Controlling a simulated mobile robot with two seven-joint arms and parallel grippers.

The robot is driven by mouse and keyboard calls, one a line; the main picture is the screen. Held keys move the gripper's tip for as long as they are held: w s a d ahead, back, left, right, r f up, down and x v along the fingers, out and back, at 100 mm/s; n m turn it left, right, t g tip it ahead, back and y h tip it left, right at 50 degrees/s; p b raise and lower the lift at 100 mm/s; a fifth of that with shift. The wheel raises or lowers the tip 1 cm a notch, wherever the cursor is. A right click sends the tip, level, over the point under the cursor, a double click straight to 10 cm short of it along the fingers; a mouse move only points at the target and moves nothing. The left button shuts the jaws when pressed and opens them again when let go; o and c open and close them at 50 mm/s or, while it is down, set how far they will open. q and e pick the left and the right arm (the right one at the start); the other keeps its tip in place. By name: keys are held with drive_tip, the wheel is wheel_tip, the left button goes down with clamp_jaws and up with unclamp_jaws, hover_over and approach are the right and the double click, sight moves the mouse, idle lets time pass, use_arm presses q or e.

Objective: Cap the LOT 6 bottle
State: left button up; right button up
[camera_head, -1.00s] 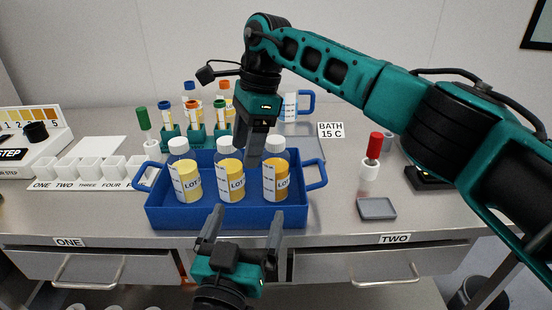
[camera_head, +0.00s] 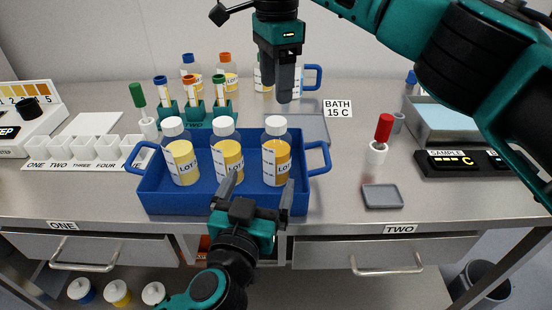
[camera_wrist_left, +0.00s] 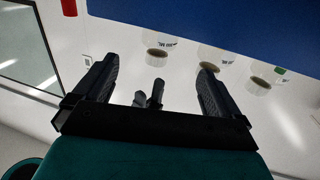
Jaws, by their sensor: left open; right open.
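Three bottles with white caps and LOT labels stand in a blue tray: a left bottle (camera_head: 181,155), a middle bottle (camera_head: 228,152) and a right bottle (camera_head: 276,155). The lot digits are too small to read, so I cannot tell which is LOT 6. All three tops look white and capped. My left gripper (camera_head: 258,184) is open and empty at the tray's front edge, below the middle and right bottles. It also shows in the left wrist view (camera_wrist_left: 157,80), with nothing held between its fingers. My right gripper (camera_head: 289,88) is open and empty, above and behind the right bottle.
The blue tray (camera_head: 312,172) has handles at both ends. A tube rack (camera_head: 200,120) stands behind it, white cups (camera_head: 82,149) at left. A red-topped dropper (camera_head: 380,140) and small grey dish (camera_head: 382,197) stand at right, before a sample meter (camera_head: 455,162). Some bench is clear there.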

sight(272, 151)
use_arm(q)
drive_tip(key=x, duration=1.1)
drive_tip(key=shift+w+d, duration=0.1)
drive_tip(key=shift+w, duration=0.1)
drive_tip(key=shift+c, duration=0.3)
clamp_jaws()
idle(0.7)
use_arm(e)
drive_tip(key=shift+f, duration=4.05)
